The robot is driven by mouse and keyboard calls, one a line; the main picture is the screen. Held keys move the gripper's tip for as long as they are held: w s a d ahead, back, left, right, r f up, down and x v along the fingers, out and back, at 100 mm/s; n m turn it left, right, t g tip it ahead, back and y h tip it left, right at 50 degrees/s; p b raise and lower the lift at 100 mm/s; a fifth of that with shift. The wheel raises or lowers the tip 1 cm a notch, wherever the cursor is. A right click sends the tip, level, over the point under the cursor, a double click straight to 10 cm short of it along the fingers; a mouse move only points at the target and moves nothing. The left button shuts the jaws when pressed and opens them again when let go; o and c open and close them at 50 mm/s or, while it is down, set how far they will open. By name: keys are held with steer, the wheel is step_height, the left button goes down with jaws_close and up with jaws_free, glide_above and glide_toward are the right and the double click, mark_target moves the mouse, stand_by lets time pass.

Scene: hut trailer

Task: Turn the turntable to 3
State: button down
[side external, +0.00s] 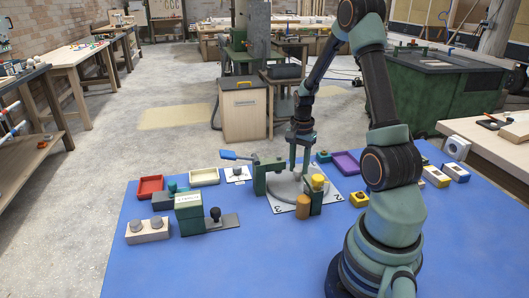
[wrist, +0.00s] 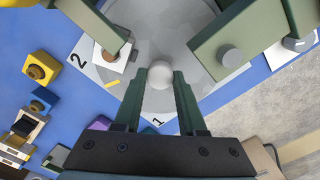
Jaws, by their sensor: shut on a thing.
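The turntable is a round grey disc (side external: 287,187) on a white plate with printed numbers; it fills the upper middle of the wrist view (wrist: 190,25). A 3 (side external: 279,209) is on the plate's near side in the side view. The wrist view shows a 2 (wrist: 82,60) at left and a 1 (wrist: 158,122) near the fingers. A pale round knob (wrist: 160,75) stands on the disc. My gripper (wrist: 160,82) points down over the disc, its fingers shut on the knob. Which number the disc is set to, I cannot tell.
Trays, including a red one (side external: 150,187) and a purple one (side external: 346,162), lie around. The blue mat (side external: 250,270) is bare in front.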

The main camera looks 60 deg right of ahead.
mark_target(298, 169)
steer(key=shift+m, duration=11.5)
steer(key=shift+c, duration=2.3)
jaws_free()
step_height(298, 169, up, 12)
steer(key=shift+r, duration=0.1)
